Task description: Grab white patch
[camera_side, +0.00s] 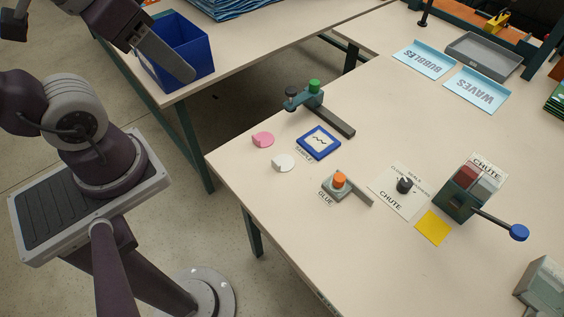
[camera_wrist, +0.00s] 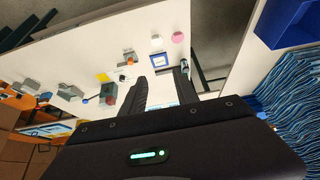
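The white patch (camera_side: 283,162) is a small round disc with a tab, lying flat on the table near its front-left edge. In the wrist view it is a small white shape (camera_wrist: 156,40) beyond the fingertips. The similar pink patch (camera_side: 263,139) lies just behind it, and also shows in the wrist view (camera_wrist: 178,37). A blue-framed sample plate (camera_side: 319,142) lies to the right of the white patch. My gripper (camera_wrist: 163,76) shows two dark fingers spread apart with nothing between them, well away from the patch.
A clamp-like device with a green knob (camera_side: 314,87) stands behind the sample plate. A glue holder with an orange cap (camera_side: 339,181), a yellow square (camera_side: 434,228) and a blue-knobbed press (camera_side: 462,197) sit to the right. A blue bin (camera_side: 180,52) stands on the other table.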

